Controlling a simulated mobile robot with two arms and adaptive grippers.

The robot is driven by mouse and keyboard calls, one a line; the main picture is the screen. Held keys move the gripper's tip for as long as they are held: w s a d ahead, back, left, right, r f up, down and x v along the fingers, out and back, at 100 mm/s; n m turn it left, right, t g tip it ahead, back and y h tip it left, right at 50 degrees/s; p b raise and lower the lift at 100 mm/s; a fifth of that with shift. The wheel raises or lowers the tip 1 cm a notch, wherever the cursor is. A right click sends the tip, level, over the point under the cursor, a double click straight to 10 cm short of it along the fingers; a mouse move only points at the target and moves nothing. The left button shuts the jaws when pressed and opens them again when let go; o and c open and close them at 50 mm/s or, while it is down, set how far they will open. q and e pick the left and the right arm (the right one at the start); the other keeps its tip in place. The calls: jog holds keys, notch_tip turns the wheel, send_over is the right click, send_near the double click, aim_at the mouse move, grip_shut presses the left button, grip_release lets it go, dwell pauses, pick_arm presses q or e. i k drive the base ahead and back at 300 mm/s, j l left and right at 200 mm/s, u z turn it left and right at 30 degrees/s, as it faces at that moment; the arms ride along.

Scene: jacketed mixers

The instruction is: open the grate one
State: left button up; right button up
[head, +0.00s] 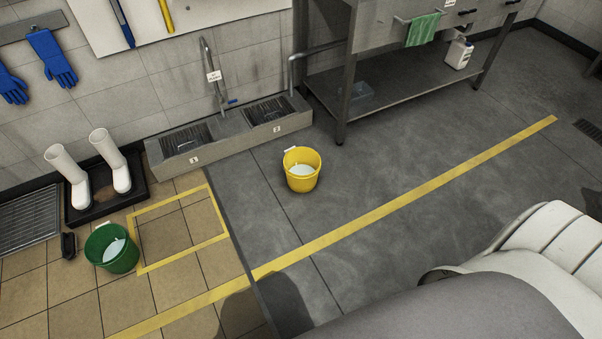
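Grate one (186,143) is a dark slotted grate in the left basin of a low grey trough (225,141) along the wall. A small plate marked 1 (194,160) sits on the trough's front below it. The grate appears to lie flat in its basin; nothing is seen under it. A similar grate (268,113) lies in the right basin, above a second plate (277,129). Neither of my grippers shows in the head view.
A yellow bucket (301,171) stands on the grey floor in front of the trough's right end. A green bucket (111,249) and white boots (110,160) on a black tray are at left. A steel table (400,83) stands right. A tagged tap (213,75) rises behind the trough.

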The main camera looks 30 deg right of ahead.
aim_at(191, 126)
jog(key=i+l, duration=0.1)
jog(key=i, duration=1.6)
